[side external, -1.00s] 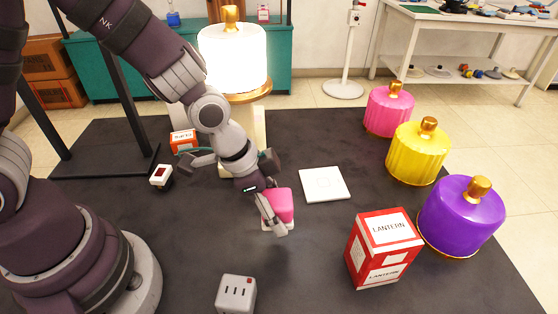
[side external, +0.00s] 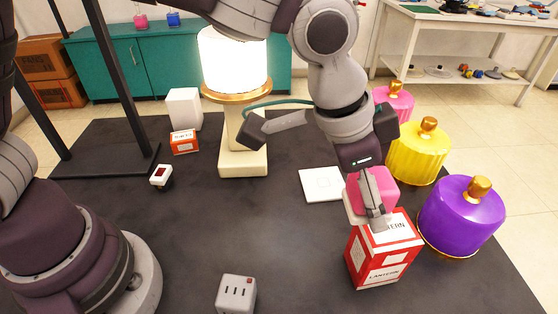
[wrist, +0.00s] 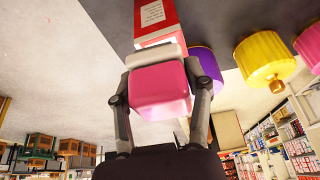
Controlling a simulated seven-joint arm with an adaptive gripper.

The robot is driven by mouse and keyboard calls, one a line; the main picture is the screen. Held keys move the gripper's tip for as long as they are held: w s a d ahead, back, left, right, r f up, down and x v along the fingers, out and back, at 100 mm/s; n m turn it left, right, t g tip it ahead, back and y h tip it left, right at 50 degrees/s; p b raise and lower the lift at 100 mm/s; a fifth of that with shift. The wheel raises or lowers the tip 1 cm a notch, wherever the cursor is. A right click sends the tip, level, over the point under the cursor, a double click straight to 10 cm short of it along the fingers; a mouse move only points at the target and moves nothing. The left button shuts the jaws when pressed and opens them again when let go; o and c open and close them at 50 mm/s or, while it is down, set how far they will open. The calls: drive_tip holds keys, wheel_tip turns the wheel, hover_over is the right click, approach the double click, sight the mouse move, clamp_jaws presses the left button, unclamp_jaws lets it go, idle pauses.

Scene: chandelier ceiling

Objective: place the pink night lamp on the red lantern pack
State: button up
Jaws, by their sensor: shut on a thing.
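The pink night lamp (side external: 376,188) has a pink body on a whitish base. My gripper (side external: 372,205) is shut on it, and in the wrist view a finger (wrist: 195,97) lies on either side of the lamp (wrist: 160,85). The red lantern pack (side external: 385,257) is an upright red box with a white label on top, standing on the dark mat. The lamp is over the back left part of the pack's top. I cannot tell whether its base touches the pack. The lamp and fingers hide part of the pack's top.
A purple lamp (side external: 460,215), a yellow one (side external: 418,155) and a pink one (side external: 393,98) stand close to the right. A white square pad (side external: 318,185) lies behind left. A lit white lamp (side external: 235,62) stands farther back. The middle of the mat (side external: 250,225) is clear.

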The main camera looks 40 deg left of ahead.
sight(399, 227)
drive_tip(key=w+d, duration=0.3)
drive_tip(key=shift+w+f, duration=0.2)
drive_tip(key=shift+f, duration=1.75)
drive_tip(key=shift+f, duration=0.2)
drive_tip(key=o, duration=1.1)
drive_tip(key=shift+o, duration=0.2)
drive_tip(key=shift+r, duration=0.1)
